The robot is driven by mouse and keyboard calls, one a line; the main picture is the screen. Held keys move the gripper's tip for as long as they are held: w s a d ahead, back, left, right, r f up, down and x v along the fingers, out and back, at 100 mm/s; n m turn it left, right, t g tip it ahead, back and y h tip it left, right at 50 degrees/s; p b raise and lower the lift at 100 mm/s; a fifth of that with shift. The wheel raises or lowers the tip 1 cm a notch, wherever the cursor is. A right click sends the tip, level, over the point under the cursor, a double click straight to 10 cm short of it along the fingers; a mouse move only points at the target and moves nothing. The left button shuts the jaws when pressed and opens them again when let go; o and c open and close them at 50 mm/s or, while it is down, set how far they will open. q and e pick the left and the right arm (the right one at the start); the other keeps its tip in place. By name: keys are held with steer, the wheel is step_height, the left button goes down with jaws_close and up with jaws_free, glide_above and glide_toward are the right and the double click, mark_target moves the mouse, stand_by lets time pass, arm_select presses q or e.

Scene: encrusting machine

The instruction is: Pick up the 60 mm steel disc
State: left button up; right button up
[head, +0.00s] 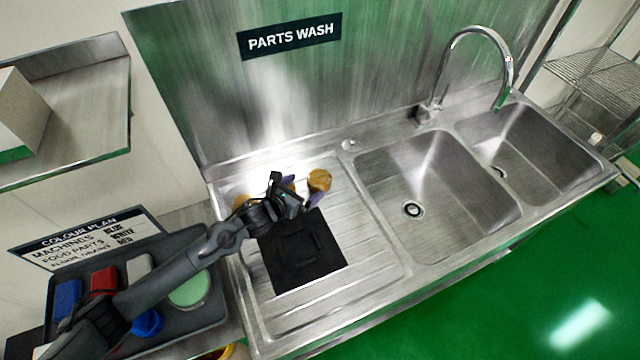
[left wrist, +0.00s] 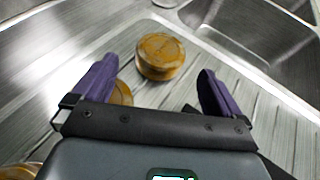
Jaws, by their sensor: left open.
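A golden-brown round disc (head: 320,180) lies on the ribbed drainboard beside the sink. It also shows in the left wrist view (left wrist: 160,52), as a thick disc with a rim, beyond and between the two purple fingers. My left gripper (head: 301,190) is open and empty, just left of this disc in the head view. A second brown disc (left wrist: 122,94) is partly hidden behind the left finger in the wrist view. A third brown piece (left wrist: 20,171) shows at the lower left corner. I cannot tell which disc is the 60 mm one. My right gripper is not in view.
A black mat (head: 330,275) lies on the drainboard (head: 365,245). Two sink basins (head: 440,190) with a tall tap (head: 455,50) stand to the right. A dark tray (head: 215,310) with coloured items is at the lower left. A steel backsplash rises behind.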

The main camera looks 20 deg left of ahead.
mark_target(320, 177)
arm_select(q)
steer(key=shift+b+x, duration=0.35)
steer(key=shift+x, duration=0.5)
steer(key=b+x, duration=0.3)
steer(key=x, duration=0.1)
steer(key=shift+s+d+f, duration=0.1)
steer(key=shift+d+f, duration=0.05)
steer(key=shift+w+d+b, duration=0.1)
steer(key=shift+w+b, duration=0.2)
steer(key=shift+w, duration=0.1)
steer(key=c, duration=1.2)
steer(key=shift+c, duration=0.2)
